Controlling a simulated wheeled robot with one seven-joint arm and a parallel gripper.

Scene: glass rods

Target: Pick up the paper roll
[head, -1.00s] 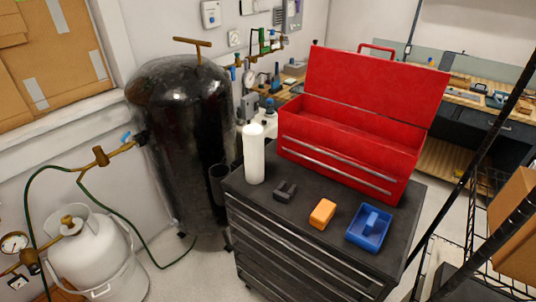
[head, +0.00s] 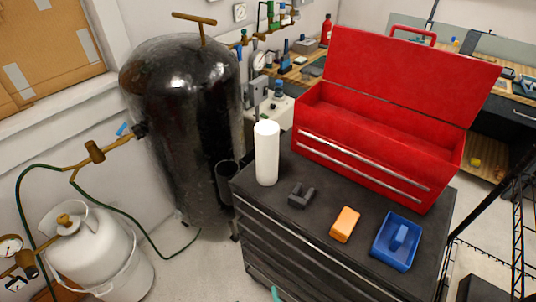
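The paper roll (head: 267,153) is a tall white cylinder. It stands upright near the back left corner of the black tool cabinet's top (head: 328,187). Its front is unobstructed in the head view. My gripper is not seen in the head view, and nothing touches the roll from the front.
An open red toolbox (head: 365,170) stands behind and right of the roll. A small dark block (head: 301,196), an orange block (head: 345,224) and a blue tray (head: 397,240) lie on the cabinet. A black tank (head: 185,140) and white cylinder (head: 95,250) stand left. A wire rack is at right.

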